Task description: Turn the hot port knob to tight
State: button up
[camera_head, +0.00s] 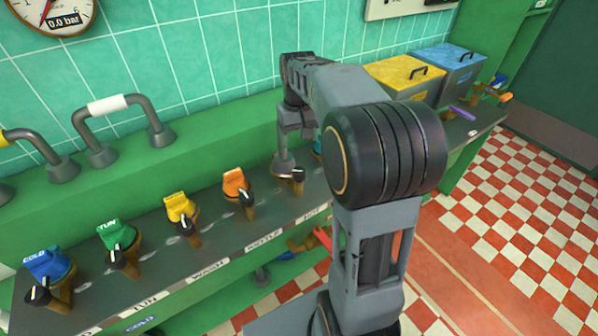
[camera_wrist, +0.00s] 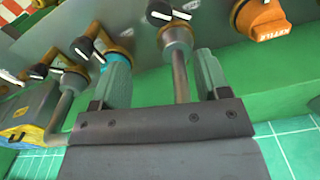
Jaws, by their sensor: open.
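The hot port knob (camera_head: 298,174) is a small black knob with a white pointer mark, on a brass port near the HOT label. In the wrist view, a black knob with white marks (camera_wrist: 172,15) shows at the top, on a port with a steel pipe (camera_wrist: 180,75). My gripper (camera_head: 287,145) hangs over that port at the counter. In the wrist view my gripper (camera_wrist: 162,60) is open, its two green-padded fingers on either side of the pipe with gaps. The knob lies beyond the fingertips, not between them. Its exact setting is hard to read.
An orange KETTLE cap (camera_wrist: 262,18) sits beside the hot port. Yellow (camera_head: 180,207), green (camera_head: 117,237) and blue (camera_head: 48,264) capped ports with knobs line the counter leftward. Yellow (camera_head: 403,73) and blue (camera_head: 449,67) boxes stand at the right. Grey pipe handles (camera_head: 120,105) rise behind.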

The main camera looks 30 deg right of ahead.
aim_at(299, 171)
notch_tip(299, 171, down, 13)
jog(key=shift+b, duration=0.3)
jog(key=shift+c, duration=0.2)
jog(key=c, duration=0.9)
